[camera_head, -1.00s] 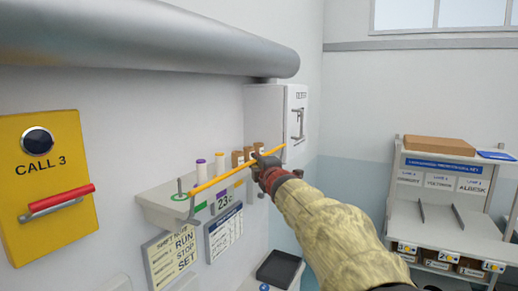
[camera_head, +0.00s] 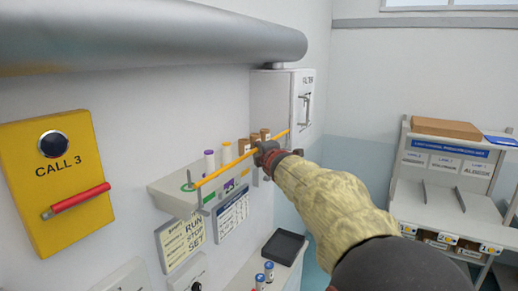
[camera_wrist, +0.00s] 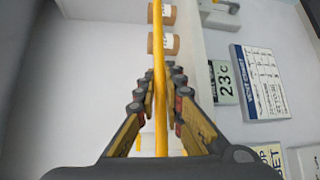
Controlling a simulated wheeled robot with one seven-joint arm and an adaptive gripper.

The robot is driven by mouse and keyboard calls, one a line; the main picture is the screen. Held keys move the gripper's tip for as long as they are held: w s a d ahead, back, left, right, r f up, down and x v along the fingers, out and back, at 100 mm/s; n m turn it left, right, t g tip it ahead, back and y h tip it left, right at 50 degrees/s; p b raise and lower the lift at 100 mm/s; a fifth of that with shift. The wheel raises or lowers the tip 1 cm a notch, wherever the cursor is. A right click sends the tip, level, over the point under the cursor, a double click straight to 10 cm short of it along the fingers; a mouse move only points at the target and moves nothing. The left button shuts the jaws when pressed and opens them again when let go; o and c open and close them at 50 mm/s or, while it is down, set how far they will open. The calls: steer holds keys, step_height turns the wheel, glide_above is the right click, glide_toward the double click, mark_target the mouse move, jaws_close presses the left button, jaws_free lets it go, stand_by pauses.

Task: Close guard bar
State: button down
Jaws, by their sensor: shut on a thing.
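The guard bar (camera_head: 228,166) is a thin yellow-orange rod across the front of a grey wall shelf (camera_head: 172,198). In the head view it slants up from the shelf's left end toward the white cabinet. My gripper (camera_head: 266,154) is at the bar's right-hand half. In the wrist view the bar (camera_wrist: 160,85) runs lengthwise between the two fingers of my gripper (camera_wrist: 160,85), which are shut on it. My gripper and sleeved arm hide part of the bar and the shelf's right end.
Spools (camera_head: 227,153) and brown rolls (camera_head: 254,140) stand on the shelf behind the bar. A white cabinet (camera_head: 290,100) is at its right, a thick grey pipe (camera_head: 150,35) above. A yellow call box (camera_head: 60,180) with a red handle is at left. A bench with a black tray (camera_head: 284,246) is below.

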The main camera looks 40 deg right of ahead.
steer(key=c, duration=1.9)
jaws_free()
steer(key=shift+w, duration=0.1)
steer(key=v, duration=1.2)
